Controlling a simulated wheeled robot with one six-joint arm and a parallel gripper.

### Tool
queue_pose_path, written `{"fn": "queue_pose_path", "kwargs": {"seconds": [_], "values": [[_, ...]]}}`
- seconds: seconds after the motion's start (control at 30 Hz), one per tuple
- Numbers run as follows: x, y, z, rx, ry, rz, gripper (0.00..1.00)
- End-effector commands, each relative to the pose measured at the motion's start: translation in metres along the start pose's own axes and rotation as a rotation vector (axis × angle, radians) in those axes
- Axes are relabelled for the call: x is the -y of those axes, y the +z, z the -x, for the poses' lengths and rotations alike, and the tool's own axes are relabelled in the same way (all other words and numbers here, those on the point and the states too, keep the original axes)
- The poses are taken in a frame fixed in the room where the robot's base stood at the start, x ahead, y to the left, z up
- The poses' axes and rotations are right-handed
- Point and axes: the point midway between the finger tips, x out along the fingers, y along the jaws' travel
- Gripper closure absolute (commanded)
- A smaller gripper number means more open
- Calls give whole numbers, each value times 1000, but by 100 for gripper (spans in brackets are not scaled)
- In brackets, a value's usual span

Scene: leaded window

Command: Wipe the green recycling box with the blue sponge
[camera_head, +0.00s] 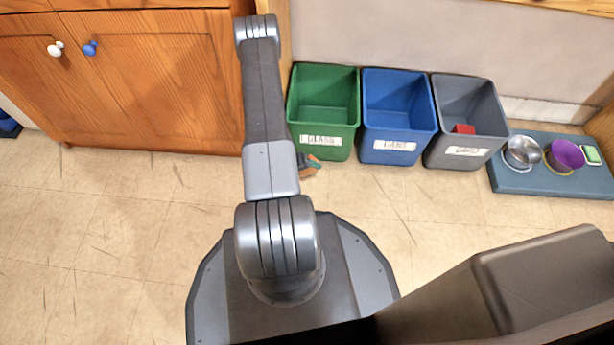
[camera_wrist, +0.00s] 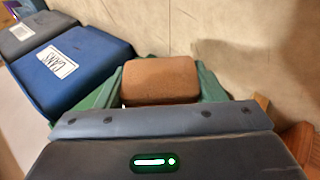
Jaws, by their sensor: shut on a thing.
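The green recycling box (camera_head: 323,112), labelled GLASS, stands on the floor by the wall, open and empty. My gripper (camera_wrist: 160,85) is shut on a brown, sponge-like block (camera_wrist: 160,78); its greenish fingers are on either side. The block looks brown, not blue, and I see no clearly blue sponge. In the head view the gripper end is mostly hidden behind my arm; a little of it (camera_head: 311,165) shows low beside the green box's front left corner. Green shows around the fingers in the wrist view, but I cannot tell whether the block touches the box.
A blue box (camera_head: 398,130), labelled CANS, and a grey box (camera_head: 460,150) with a red thing (camera_head: 464,129) inside stand to the right. A blue-grey mat (camera_head: 530,183) holds a steel bowl (camera_head: 522,152) and a purple bowl (camera_head: 566,155). A wooden cupboard (camera_head: 150,85) stands left.

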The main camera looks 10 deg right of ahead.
Motion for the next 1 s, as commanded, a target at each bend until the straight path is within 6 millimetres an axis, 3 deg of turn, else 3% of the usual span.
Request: {"fn": "queue_pose_path", "kwargs": {"seconds": [0.1,0.27,0.7,1.0], "values": [[9,13,-17,17,6,-21,62],[10,14,-22,24,9,-31,62],[8,-27,-34,22,9,-32,62],[7,-40,-38,24,8,-30,62]]}}
